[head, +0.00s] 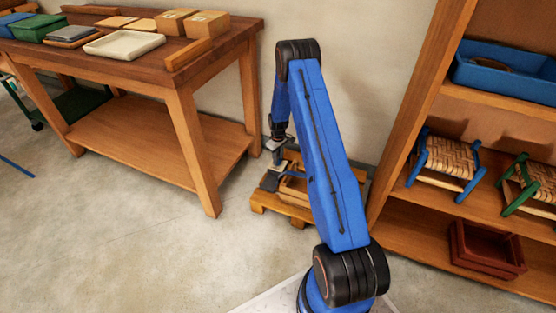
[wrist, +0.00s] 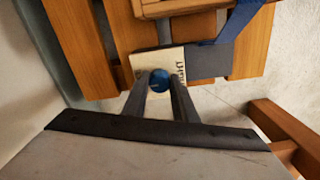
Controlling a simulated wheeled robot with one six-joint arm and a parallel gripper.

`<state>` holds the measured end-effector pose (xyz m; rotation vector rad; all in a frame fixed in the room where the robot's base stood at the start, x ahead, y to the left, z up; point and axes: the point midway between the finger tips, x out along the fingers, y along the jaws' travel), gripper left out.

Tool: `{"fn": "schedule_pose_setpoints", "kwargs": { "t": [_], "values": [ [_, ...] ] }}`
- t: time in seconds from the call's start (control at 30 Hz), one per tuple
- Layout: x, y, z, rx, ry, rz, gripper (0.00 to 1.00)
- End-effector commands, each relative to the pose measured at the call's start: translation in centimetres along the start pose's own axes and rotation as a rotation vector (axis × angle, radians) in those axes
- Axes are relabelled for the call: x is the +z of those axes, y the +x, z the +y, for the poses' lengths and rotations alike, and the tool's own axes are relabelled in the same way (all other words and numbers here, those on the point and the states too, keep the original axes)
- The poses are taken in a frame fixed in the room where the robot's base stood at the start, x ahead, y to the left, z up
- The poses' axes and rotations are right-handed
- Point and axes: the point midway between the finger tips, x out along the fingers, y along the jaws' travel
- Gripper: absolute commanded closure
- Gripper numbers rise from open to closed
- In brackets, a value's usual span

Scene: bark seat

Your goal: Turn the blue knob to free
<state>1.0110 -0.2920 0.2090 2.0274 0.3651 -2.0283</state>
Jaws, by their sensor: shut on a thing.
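The blue knob (wrist: 159,80) shows in the wrist view, between the tips of my gripper (wrist: 160,88). The two dark fingers are shut on it from either side. A cream label plate (wrist: 170,62) with dark lettering lies behind the knob; the word "TIGHT" seems to show at its right, and other lettering is partly covered. A dark grey plate (wrist: 208,63) and a blue strap or bar (wrist: 238,20) lie beside the label. In the head view my gripper (head: 274,165) reaches down at the low wooden pallet (head: 266,203); the knob cannot be made out there.
A wooden workbench (head: 150,55) with boxes and trays stands at the left. A wooden shelf (head: 400,205) with small woven stools (head: 447,163), a blue bin (head: 505,70) and a red-brown crate (head: 487,248) stands close at the right. The floor (head: 130,220) at front left is clear.

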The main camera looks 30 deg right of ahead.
Motion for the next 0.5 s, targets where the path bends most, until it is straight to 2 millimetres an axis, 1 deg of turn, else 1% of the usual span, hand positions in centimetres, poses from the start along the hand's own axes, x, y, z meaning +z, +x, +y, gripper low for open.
{"fn": "schedule_pose_setpoints", "kwargs": {
  "t": [0.4, 0.43, 0.47, 0.5],
  "values": [
    [-0.02, -0.03, 0.02, 0.001, -0.008, 0.000, 0.97],
    [-0.02, -0.03, 0.02, 0.001, -0.008, 0.000, 0.72],
    [-0.02, -0.03, 0.02, 0.001, -0.008, 0.000, 0.65],
    [-0.02, -0.03, 0.02, 0.001, -0.008, 0.000, 0.56]
  ]
}}
